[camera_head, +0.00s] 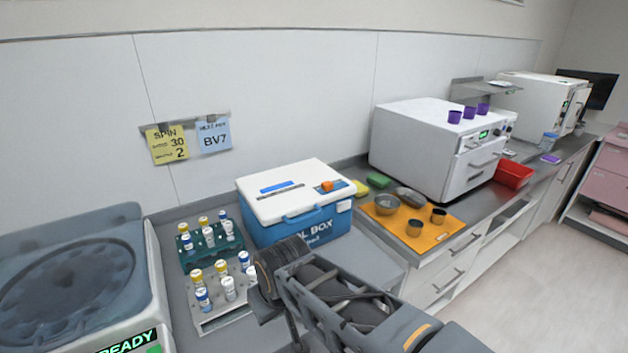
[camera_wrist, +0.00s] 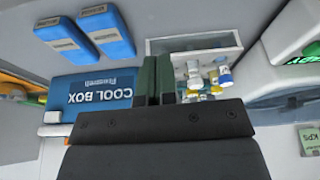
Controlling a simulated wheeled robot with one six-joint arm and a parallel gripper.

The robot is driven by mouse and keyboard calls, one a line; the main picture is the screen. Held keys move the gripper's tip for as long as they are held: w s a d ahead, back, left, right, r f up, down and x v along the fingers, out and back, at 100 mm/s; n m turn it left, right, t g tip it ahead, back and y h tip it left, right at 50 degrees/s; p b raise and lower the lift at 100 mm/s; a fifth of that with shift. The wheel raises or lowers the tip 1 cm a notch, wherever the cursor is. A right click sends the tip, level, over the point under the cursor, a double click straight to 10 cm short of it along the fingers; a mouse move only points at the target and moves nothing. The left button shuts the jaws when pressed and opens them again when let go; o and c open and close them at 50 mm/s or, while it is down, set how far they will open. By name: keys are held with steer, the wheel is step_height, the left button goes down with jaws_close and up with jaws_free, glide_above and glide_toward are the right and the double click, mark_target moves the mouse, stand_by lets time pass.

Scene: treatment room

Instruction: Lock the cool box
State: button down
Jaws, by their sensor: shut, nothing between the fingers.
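The cool box (camera_head: 292,228) stands on the counter against the wall, with a blue body and a white lid (camera_head: 290,187). The lid looks down on the body. In the wrist view the cool box's lettered front (camera_wrist: 92,90) shows upside down, left of the fingers. My gripper (camera_wrist: 157,78) is shut and empty, in front of the box. In the head view its fingers are hard to make out behind my arm.
Two tube racks (camera_head: 209,262) (camera_head: 225,318) stand left of the box, and a centrifuge (camera_head: 75,275) is farther left. Two blue packs (camera_wrist: 57,33) (camera_wrist: 105,30) lie near the gripper. An orange mat (camera_head: 440,236) with bowls and a white oven (camera_head: 420,140) are to the right.

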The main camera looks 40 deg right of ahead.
steer(key=shift+s, duration=0.1)
steer(key=w+d+r+m+h+p, duration=0.2)
steer(key=w+d+r+h+p, duration=0.3)
steer(key=w+d+r, duration=1)
steer(key=w+d+h, duration=0.1)
steer(key=w+d, duration=0.1)
steer(key=w, duration=0.2)
steer(key=shift+r+t+p, duration=0.25)
steer(key=shift+t+p, duration=0.05)
steer(key=shift+p, duration=0.1)
steer(key=shift+w+d, duration=0.1)
steer(key=p, duration=0.2)
glide_toward(321, 190)
steer(key=f, duration=0.1)
steer(key=w+a+f, duration=0.1)
steer(key=f, duration=0.1)
steer(key=w+f, duration=0.1)
steer(key=shift+a+f, duration=0.2)
steer(key=shift+f, duration=0.05)
steer(key=shift+d+p, duration=0.5)
steer(key=shift+d, duration=0.6)
steer(key=shift+s+d+p, duration=0.1)
steer(key=shift+d+p, duration=0.25)
steer(key=shift+d, duration=0.55)
